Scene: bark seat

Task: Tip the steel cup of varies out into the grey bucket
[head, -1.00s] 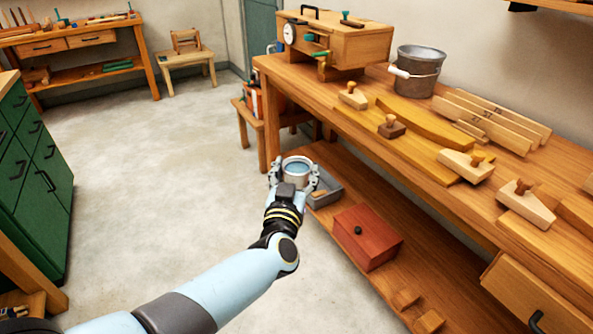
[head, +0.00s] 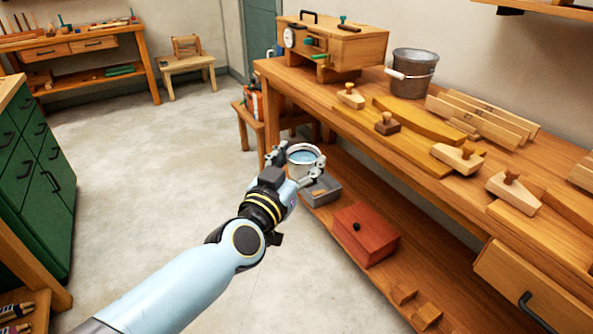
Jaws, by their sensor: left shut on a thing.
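The steel cup (head: 305,158) is upright in the head view, with something bluish inside it. My left gripper (head: 297,162) is shut on the cup and holds it in the air, in front of the long workbench. The grey bucket (head: 412,75) stands upright on the workbench top at the back, against the wall, with a pale handle grip at its left side. The cup is apart from the bucket, lower and to the left in the picture. My right gripper is not in view.
The workbench (head: 315,105) also carries a wooden box machine (head: 340,48), several wooden planes and pale boards (head: 485,118). Its lower shelf holds a red box (head: 366,233) and a grey tray (head: 322,191). Open floor (head: 150,190) lies left. Green drawers (head: 40,180) stand far left.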

